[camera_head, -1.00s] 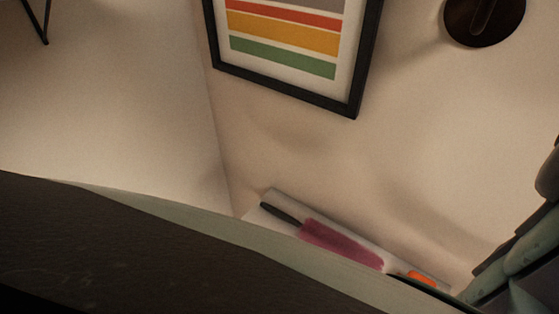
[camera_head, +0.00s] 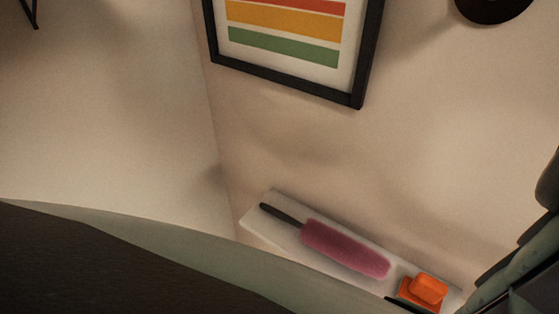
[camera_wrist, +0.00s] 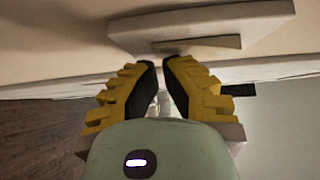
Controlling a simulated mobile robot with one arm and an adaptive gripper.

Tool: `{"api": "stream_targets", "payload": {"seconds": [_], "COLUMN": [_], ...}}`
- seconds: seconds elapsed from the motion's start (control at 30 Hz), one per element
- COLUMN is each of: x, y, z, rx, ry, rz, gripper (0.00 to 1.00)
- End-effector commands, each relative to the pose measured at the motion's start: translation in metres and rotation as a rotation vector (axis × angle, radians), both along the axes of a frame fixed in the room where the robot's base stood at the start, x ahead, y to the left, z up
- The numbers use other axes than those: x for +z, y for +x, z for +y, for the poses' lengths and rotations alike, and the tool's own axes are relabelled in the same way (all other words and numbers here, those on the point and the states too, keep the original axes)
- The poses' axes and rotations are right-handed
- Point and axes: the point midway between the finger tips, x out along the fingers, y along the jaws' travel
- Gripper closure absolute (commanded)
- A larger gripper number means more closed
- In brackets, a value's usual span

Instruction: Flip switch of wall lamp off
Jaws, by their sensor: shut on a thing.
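A dark round fixture (camera_head: 492,8) on the wall is cut off by the top right edge of the head view. It may be the wall lamp's mount; no switch can be made out. My gripper (camera_wrist: 164,62) shows in the wrist view, its yellow fingers with black pads brought close together at the tips. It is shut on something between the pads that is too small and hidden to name. A pale flat board (camera_wrist: 205,27) with a smaller block under it is just beyond the fingertips.
A white shelf (camera_head: 262,232) holds a pink duster (camera_head: 345,250) and an orange block (camera_head: 428,288). A black-framed striped picture (camera_head: 290,82) hangs above it. My own body fills the lower left and right edge of the head view.

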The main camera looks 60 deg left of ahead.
Motion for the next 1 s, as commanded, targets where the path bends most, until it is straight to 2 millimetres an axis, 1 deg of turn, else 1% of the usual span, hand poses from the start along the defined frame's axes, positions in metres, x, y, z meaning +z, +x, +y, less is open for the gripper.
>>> {"api": "stream_targets", "payload": {"seconds": [0.17,0.37,0.8,1.0], "x": [0.003,0.003,0.001,0.002], "y": [0.000,-0.015,-0.079,-0.100], "z": [0.002,0.009,0.037,0.047], "rx": [0.004,0.003,0.000,0.001], "ry": [-0.001,-0.001,0.001,0.000], "rz": [-0.003,-0.004,0.004,0.003], "gripper": [1.00,1.00,1.00,1.00]}}
